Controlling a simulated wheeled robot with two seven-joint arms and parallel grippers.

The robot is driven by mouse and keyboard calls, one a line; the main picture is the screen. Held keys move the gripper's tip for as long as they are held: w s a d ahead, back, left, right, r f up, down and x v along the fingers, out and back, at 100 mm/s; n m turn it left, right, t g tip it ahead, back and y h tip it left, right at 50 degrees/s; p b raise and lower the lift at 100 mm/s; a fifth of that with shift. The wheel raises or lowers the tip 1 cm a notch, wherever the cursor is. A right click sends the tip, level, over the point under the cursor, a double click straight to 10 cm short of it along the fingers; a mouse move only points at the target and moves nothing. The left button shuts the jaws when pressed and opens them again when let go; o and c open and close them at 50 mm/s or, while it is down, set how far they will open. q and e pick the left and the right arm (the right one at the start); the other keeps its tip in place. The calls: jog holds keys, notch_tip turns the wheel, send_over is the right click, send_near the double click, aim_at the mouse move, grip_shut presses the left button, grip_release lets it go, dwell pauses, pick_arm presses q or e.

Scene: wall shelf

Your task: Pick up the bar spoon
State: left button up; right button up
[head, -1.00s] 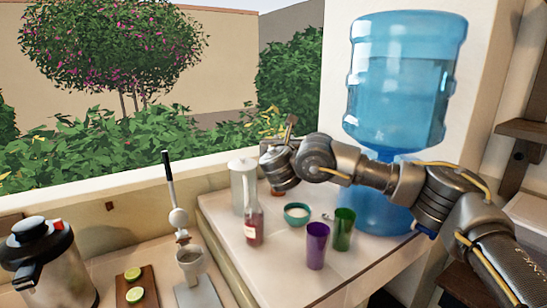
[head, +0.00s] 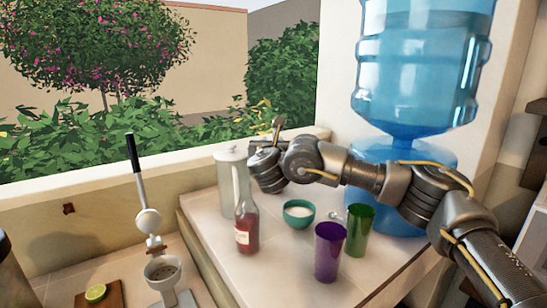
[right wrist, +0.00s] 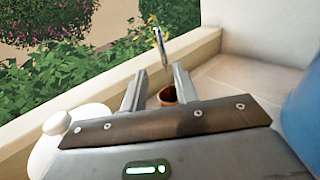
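A slender metal piece, which looks like the bar spoon (right wrist: 159,46), stands nearly upright in the right wrist view, above a small brown pot (right wrist: 167,97). My right gripper (right wrist: 160,71) is open, with its two fingers apart and nothing held. The spoon appears between and beyond the fingertips; I cannot tell the exact distance. In the head view my right arm reaches across from the right, and its wrist end (head: 268,165) is beside the white lidded jug. The pot is hidden behind it there. My left gripper is not in view.
On the white counter (head: 205,215) stand the white jug (head: 226,185), a red bottle (head: 246,232), a teal bowl (head: 299,214), a purple cup (head: 328,252) and a green cup (head: 358,230). A blue water dispenser (head: 425,65) stands at right. A citrus press (head: 149,221) is at left.

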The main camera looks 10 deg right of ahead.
aim_at(274, 131)
jog(key=x, duration=0.2)
jog(key=p+x, duration=0.1)
jog(key=x, duration=0.2)
jog(key=shift+w+d+r+p, duration=0.2)
jog(key=shift+w+r+p, duration=0.05)
jog(key=shift+r+p, duration=0.1)
jog(key=shift+f+p+x, duration=0.2)
jog(key=shift+p+x, duration=1)
jog(key=shift+x, duration=1.2)
jog(key=shift+s, duration=0.1)
grip_shut()
